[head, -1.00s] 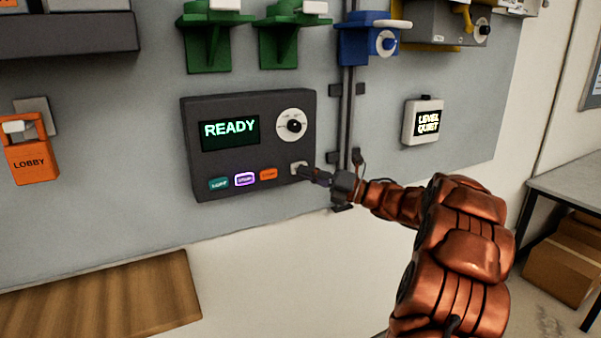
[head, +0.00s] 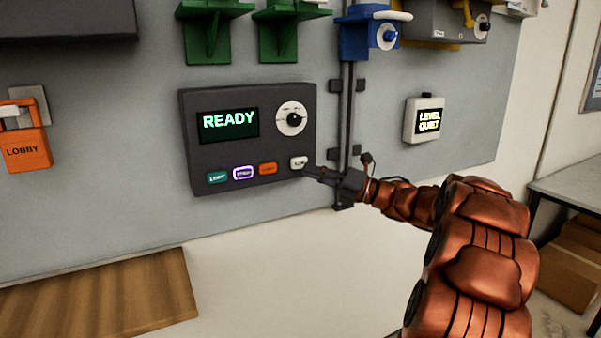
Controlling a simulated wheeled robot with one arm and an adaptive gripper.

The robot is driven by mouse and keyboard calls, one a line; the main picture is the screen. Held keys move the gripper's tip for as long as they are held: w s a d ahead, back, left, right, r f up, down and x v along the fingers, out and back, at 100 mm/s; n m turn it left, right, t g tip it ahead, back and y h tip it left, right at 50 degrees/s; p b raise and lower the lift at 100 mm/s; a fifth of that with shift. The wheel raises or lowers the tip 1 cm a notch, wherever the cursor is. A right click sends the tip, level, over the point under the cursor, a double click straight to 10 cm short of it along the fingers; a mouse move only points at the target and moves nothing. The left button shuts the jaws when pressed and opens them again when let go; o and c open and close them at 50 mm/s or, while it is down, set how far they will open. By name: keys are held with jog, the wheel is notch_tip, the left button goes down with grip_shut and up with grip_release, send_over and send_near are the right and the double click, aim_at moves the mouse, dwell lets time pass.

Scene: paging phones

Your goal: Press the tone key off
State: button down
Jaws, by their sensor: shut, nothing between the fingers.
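A dark control panel (head: 250,165) on the wall has a lit screen (head: 229,121) reading READY and a round dial (head: 292,119). Along its lower edge are a teal key (head: 217,178), a purple key with a bright outline (head: 243,173), an orange key (head: 268,168) and a white key (head: 298,162). The key labels are too small to read surely, so I cannot tell which says tone. My gripper (head: 308,170) is shut and empty, its tip at the lower right of the white key. I cannot tell whether it touches the key.
A small box (head: 425,120) to the right reads LEVEL QUIET. An orange LOBBY holder (head: 25,148) hangs at the left. Green brackets (head: 208,30) and a blue unit (head: 372,32) are above. A vertical rail (head: 346,115) runs beside the panel. A wooden surface (head: 100,297) lies below left.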

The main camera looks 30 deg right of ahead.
jog(key=s+b, duration=0.3)
jog(key=shift+s+a, duration=0.1)
jog(key=shift+s, duration=0.1)
dwell(0.7)
